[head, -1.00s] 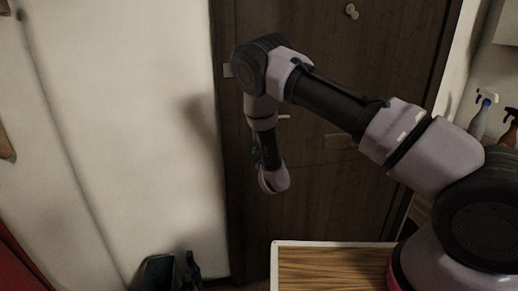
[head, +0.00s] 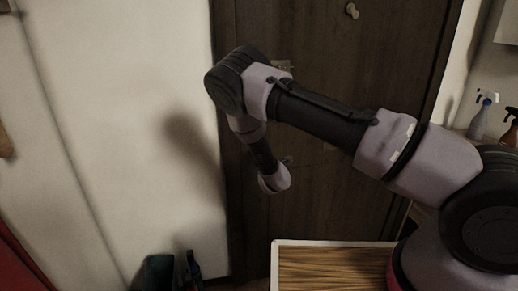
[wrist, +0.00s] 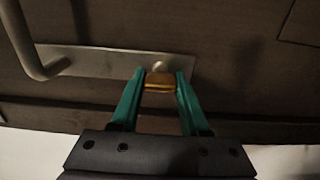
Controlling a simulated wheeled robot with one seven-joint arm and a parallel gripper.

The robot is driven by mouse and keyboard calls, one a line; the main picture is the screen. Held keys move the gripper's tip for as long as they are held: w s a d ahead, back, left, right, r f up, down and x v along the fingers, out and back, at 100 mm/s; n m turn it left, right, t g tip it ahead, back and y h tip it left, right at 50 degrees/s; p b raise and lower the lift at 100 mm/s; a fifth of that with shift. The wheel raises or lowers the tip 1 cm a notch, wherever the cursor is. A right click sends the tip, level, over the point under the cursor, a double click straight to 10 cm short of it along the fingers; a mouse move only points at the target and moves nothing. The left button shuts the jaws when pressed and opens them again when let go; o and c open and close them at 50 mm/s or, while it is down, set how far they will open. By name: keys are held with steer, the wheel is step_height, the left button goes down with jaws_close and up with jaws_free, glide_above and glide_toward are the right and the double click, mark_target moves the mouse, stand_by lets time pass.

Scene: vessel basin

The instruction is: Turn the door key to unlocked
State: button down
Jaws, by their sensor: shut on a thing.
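The dark wooden door (head: 320,60) fills the middle of the head view. In the wrist view a metal lock plate (wrist: 105,64) runs across the door (wrist: 210,25), with a bent handle (wrist: 33,45) at the left. My gripper (wrist: 160,78) has its two green fingers on either side of a brass-coloured key (wrist: 159,87), shut on it at the right end of the plate. The key's exact turn angle is hard to read. In the head view my arm hides the gripper's fingers and the key.
A wooden-topped surface with a pale rim (head: 335,243) stands in front of the door. Spray bottles (head: 480,118) stand at the right. A dark bin (head: 160,270) and a bottle (head: 193,270) are on the floor by the left wall.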

stand_by(0.4)
steer(key=shift+c, duration=2)
jaws_free()
steer(key=shift+s, duration=0.1)
steer(key=v, duration=1)
steer(key=shift+s, duration=0.3)
steer(key=shift+d+r, duration=0.1)
steer(key=shift+d, duration=0.05)
